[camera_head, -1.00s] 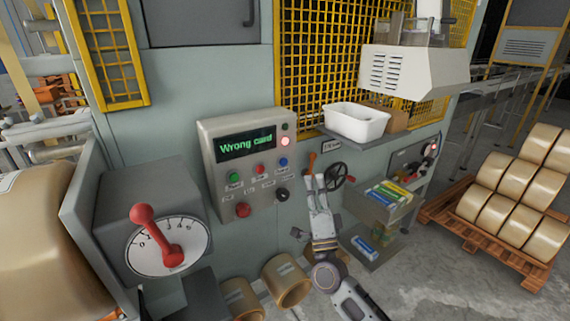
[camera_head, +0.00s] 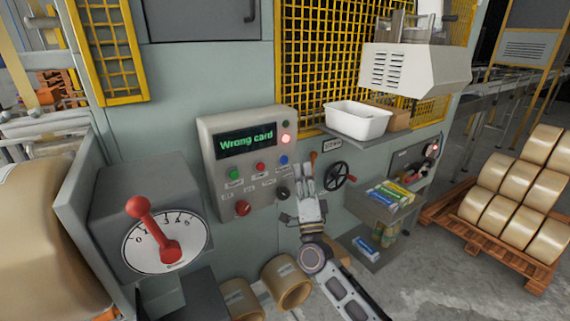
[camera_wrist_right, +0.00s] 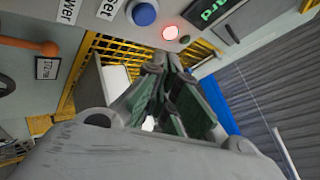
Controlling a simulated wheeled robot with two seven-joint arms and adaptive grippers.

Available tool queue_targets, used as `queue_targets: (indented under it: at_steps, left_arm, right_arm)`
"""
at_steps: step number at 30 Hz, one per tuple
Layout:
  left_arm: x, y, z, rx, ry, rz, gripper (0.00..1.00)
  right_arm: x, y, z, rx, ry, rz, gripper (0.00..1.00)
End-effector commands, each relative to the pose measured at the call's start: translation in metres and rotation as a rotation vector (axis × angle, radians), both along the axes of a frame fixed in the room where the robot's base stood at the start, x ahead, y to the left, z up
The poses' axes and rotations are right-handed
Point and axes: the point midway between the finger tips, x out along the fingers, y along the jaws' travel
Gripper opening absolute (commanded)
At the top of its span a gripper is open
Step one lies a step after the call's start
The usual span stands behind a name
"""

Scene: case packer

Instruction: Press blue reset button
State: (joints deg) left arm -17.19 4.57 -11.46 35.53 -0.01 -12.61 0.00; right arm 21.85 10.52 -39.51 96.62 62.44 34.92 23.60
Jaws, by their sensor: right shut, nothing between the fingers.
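The blue reset button (camera_head: 284,160) is on the grey control panel (camera_head: 208,150), right of the red and green buttons. The panel's screen (camera_head: 246,140) reads "Wrong card" and a red lamp (camera_head: 286,139) glows beside it. My right gripper (camera_head: 306,168) is shut and empty, just below and right of the blue button, apart from it in the picture. In the right wrist view the blue button (camera_wrist_right: 143,13) is at the top, above and left of the shut fingertips (camera_wrist_right: 166,58). My left gripper is not in view.
A black handwheel (camera_head: 338,176) and an orange-handled lever (camera_head: 313,158) are right of my gripper. A black knob (camera_head: 282,193) and a red knob (camera_head: 242,208) are low on the panel. A white bin (camera_head: 357,122) stands on a shelf above. A red-levered dial (camera_head: 166,240) is left.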

Motion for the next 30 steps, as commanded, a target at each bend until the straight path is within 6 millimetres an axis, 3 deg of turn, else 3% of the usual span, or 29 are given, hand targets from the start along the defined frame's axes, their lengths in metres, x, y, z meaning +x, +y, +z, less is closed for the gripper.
queue_targets:
  at_steps: [12,30]
  left_arm:
    - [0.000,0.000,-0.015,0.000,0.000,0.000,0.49]
    - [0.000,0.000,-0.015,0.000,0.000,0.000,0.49]
  right_arm:
    - [0.023,0.017,0.000,0.000,-0.001,0.000,0.00]
    - [0.025,0.018,0.000,0.000,0.000,0.000,0.00]
